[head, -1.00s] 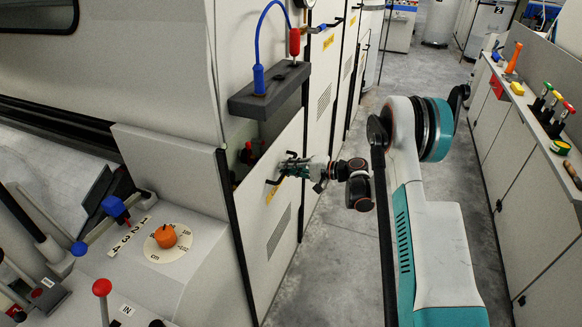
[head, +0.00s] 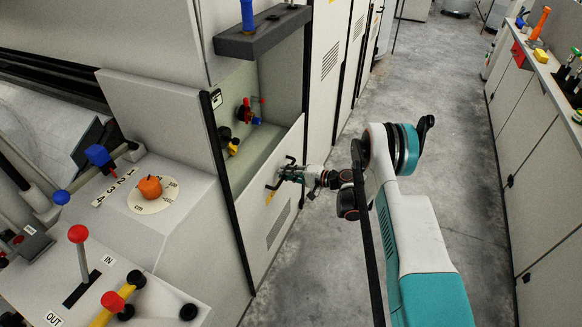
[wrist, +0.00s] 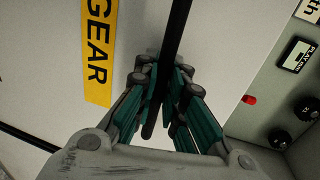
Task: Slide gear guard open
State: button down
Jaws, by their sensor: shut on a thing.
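The gear guard (head: 252,232) is a pale flat panel low on the machine's side, with a yellow label and a dark bar handle (head: 271,186). In the wrist view the label (wrist: 97,50) reads "GEAR" and the handle (wrist: 173,40) runs between my fingers. My gripper (head: 288,173) is shut on this handle; its green-padded fingers (wrist: 165,85) close around the bar. Above the guard's top edge is an open recess (head: 268,82) with red, yellow, blue and black parts inside.
A dark shelf (head: 262,38) juts out above the recess. A control desk (head: 190,215) with an orange knob (head: 150,187) and red-topped levers stands at left. Bench cabinets (head: 545,175) line the right. The grey floor (head: 440,120) between is clear.

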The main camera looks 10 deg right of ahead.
jog(key=shift+f, duration=0.15)
jog(key=c, duration=1.7)
grip_release()
jog(key=shift+o, duration=0.2)
jog(key=shift+d, duration=0.1)
jog(key=v, duration=1.2)
